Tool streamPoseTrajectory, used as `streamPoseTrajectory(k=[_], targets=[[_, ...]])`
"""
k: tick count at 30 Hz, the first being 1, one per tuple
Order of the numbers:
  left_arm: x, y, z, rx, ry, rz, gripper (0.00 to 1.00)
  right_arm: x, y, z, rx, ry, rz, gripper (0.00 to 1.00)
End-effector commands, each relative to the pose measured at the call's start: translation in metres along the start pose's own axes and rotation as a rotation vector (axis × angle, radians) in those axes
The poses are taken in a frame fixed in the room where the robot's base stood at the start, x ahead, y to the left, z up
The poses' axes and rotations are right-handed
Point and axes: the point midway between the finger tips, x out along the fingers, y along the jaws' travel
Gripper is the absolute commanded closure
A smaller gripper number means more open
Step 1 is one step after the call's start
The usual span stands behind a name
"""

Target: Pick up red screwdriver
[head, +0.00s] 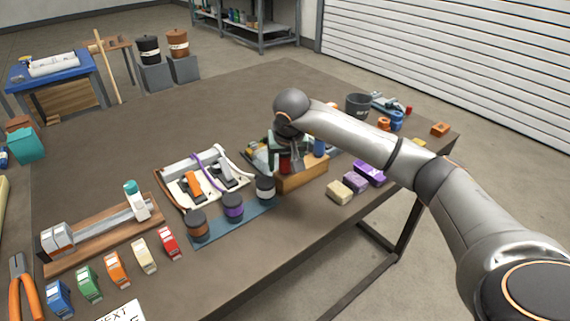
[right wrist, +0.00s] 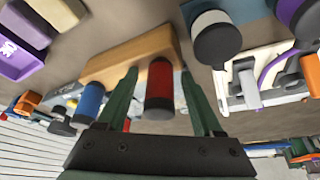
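The red screwdriver (head: 284,163) stands handle up in a wooden rack (head: 305,179) near the middle of the table; most of it is hidden by my right gripper in the head view. In the right wrist view the red and black handle (right wrist: 160,82) sits between the two green fingers of my right gripper (right wrist: 160,72). The fingers are open, with a visible gap on each side of the handle. A blue-handled tool (head: 320,146) stands beside it in the same rack. My left gripper is not in view.
Three dark-lidded jars (head: 233,207) stand on a blue mat left of the rack, near a white board with switches and cables (head: 203,178). Purple and beige blocks (head: 355,182) lie to the right. A dark bucket (head: 358,105) stands behind. The table's back left is clear.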

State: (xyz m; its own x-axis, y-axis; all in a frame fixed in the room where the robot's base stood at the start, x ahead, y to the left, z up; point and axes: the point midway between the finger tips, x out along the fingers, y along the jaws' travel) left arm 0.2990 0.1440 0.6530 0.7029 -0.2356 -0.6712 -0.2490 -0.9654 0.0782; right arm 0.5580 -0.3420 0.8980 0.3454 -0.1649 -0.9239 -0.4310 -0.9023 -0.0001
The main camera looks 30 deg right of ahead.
Motion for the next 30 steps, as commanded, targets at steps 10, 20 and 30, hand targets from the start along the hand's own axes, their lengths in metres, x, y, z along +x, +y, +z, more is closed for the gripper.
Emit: streamPoseTrajectory(k=[10, 20, 30], targets=[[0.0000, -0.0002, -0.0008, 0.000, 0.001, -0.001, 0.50, -0.0006, -0.0001, -0.0001, 0.000, 0.000, 0.000, 0.72], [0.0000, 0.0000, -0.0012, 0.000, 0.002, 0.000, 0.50, -0.0007, 0.0000, -0.0002, 0.000, 0.000, 0.000, 1.00], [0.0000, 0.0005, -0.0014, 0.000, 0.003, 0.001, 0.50, -0.0014, -0.0001, -0.0008, 0.000, 0.002, -0.001, 1.00]])
